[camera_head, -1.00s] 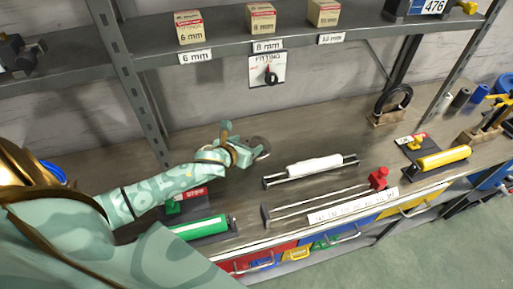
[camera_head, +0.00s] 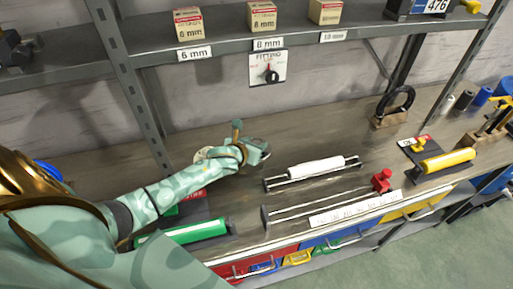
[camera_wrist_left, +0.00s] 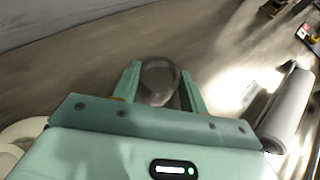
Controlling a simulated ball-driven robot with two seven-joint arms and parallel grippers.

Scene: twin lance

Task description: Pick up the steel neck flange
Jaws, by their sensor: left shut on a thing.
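My left gripper (camera_head: 258,150) is over the wooden bench, left of the rack with the white roll. In the left wrist view, its two green fingers (camera_wrist_left: 161,88) are shut on a round, grey, shiny piece, the steel neck flange (camera_wrist_left: 160,78). The flange sits between the fingers, with its lower part hidden by the gripper body. In the head view the gripper hides most or all of it. I cannot tell how high it is above the bench. My right gripper is not in view.
A white roll (camera_head: 316,167) lies on a rack right of the gripper. A green cylinder (camera_head: 198,230) lies below my forearm, a yellow one (camera_head: 446,160) at the right. A black ring (camera_head: 394,101) stands at the back. The shelf (camera_head: 222,43) overhangs. Bench behind the gripper is clear.

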